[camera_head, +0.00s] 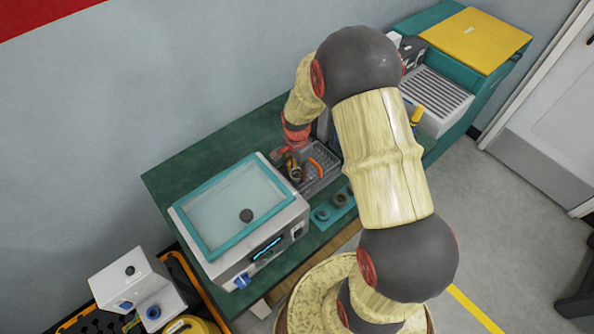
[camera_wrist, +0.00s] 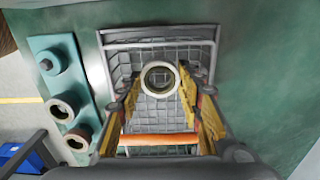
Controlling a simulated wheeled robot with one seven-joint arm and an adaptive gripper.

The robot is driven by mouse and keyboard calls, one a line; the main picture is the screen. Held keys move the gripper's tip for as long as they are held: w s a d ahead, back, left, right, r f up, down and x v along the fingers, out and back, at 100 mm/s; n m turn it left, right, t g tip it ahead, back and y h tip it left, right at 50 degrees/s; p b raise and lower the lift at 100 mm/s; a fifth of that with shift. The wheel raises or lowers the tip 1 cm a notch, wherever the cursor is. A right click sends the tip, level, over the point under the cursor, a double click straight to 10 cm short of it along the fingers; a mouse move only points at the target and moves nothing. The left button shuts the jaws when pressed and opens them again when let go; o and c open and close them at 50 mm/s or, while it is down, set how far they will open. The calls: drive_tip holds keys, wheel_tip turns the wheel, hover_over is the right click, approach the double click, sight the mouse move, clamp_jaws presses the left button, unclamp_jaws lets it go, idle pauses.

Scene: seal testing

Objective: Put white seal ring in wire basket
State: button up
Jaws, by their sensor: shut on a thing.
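The white seal ring (camera_wrist: 160,64) shows in the wrist view as a pale ring with an open centre. My gripper (camera_wrist: 160,82) is shut on it, with one yellow-padded finger on each side. The wire basket (camera_wrist: 160,34) lies below the ring, its mesh floor visible around and through it. In the head view my gripper (camera_head: 294,169) is at the left side of the basket (camera_head: 330,173). The ring cannot be made out there. How high the ring is above the basket floor is hard to tell.
An orange bar (camera_wrist: 160,138) crosses the basket. A teal holder (camera_wrist: 62,86) with several round parts stands left of the basket in the wrist view. In the head view a teal-rimmed water bath (camera_head: 215,228) with a dark knob stands left of the basket on the green table (camera_head: 178,180).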

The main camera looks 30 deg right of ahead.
drive_tip(key=shift+f, duration=0.6)
idle(0.3)
drive_tip(key=o, duration=1.2)
drive_tip(key=shift+o, duration=0.2)
wheel_tip(320, 180, up, 10)
drive_tip(key=p, duration=0.6)
